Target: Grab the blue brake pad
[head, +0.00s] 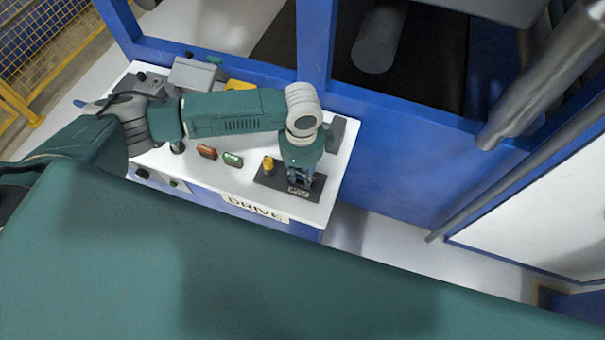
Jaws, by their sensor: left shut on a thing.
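My left gripper (301,172) points down over a dark base plate (269,180) at the right end of the white control panel. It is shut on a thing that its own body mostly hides. No blue brake pad shows clearly, so I cannot tell whether that is the thing held. A yellow knob-like piece (268,164) stands on the plate just left of the gripper. A small lettered label (298,191) lies at the plate's front, close to the fingers. My right gripper is out of view.
The white panel (228,180) carries a red button (207,152), a green button (233,159) and a grey box (195,73). Blue frame posts (316,45) rise behind it. Grey rollers (540,75) stand at right. A yellow fence (40,45) is far left.

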